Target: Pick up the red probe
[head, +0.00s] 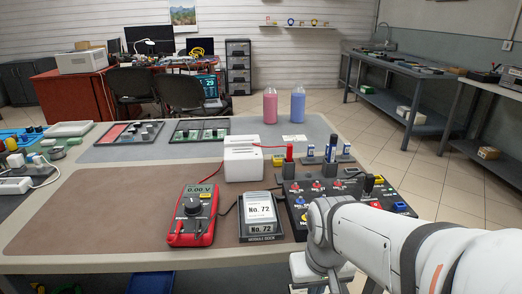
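The red probe (289,153) stands upright at the back left of a dark panel on the bench. A thin red lead runs left from it over a white box. A red multimeter (193,214) reading 0.00 V lies to the left of the panel. My gripper is not visible; only my white arm shows at the lower right, its near part covering the panel's front right. I cannot see whether the gripper holds anything.
The white box (243,160) stands behind. Pink (270,106) and blue (298,105) bottles stand at the bench's far edge. The brown mat (110,205) is clear at left.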

